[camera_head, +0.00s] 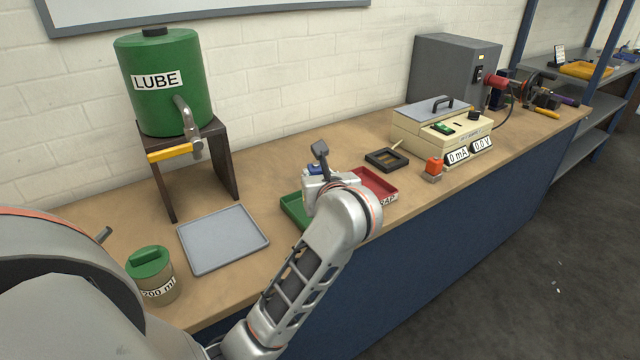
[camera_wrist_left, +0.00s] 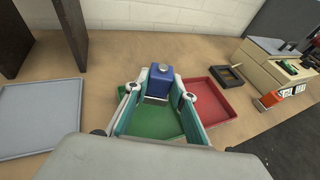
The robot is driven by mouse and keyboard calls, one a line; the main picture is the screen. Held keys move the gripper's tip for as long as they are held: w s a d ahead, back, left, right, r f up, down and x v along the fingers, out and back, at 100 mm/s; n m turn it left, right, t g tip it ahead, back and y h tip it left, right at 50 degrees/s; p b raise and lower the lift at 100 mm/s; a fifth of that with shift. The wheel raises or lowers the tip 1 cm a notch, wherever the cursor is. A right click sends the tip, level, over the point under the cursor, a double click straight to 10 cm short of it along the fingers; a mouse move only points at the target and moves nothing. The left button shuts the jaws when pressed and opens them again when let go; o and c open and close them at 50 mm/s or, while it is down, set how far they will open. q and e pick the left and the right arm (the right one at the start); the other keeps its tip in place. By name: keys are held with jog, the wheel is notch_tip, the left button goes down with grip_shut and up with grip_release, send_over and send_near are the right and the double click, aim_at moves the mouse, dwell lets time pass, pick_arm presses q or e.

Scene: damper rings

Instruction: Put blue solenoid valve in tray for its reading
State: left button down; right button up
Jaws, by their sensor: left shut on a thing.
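My left gripper (camera_head: 318,178) is over the green tray (camera_head: 294,211) in the head view, mostly hidden by its own wrist. In the left wrist view, the gripper (camera_wrist_left: 163,92) is shut on the blue solenoid valve (camera_wrist_left: 160,82), a blue block with a small round top. Only a bit of the valve (camera_head: 314,169) shows in the head view. The valve is at the far side of the green tray (camera_wrist_left: 152,122); I cannot tell whether it touches it. A red tray (camera_head: 374,182) with a partly hidden label stands to the right. My right gripper is out of view.
A grey tray (camera_head: 223,239) lies left, near a green-lidded can (camera_head: 152,276) and the LUBE tank (camera_head: 165,85) on its stand. A black square frame (camera_head: 386,159), an orange-topped block (camera_head: 433,168) and a meter box reading 0 mA, 0.0 V (camera_head: 443,130) stand right.

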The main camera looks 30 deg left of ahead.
pick_arm(q)
jog(key=shift+r, duration=0.1)
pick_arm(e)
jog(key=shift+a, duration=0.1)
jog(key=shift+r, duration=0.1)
pick_arm(q)
notch_tip(320, 180, down, 3)
jog(key=shift+f+b, duration=0.1)
jog(key=shift+b, duration=0.9)
jog(key=shift+f+b, duration=0.55)
jog(key=shift+f, duration=0.35)
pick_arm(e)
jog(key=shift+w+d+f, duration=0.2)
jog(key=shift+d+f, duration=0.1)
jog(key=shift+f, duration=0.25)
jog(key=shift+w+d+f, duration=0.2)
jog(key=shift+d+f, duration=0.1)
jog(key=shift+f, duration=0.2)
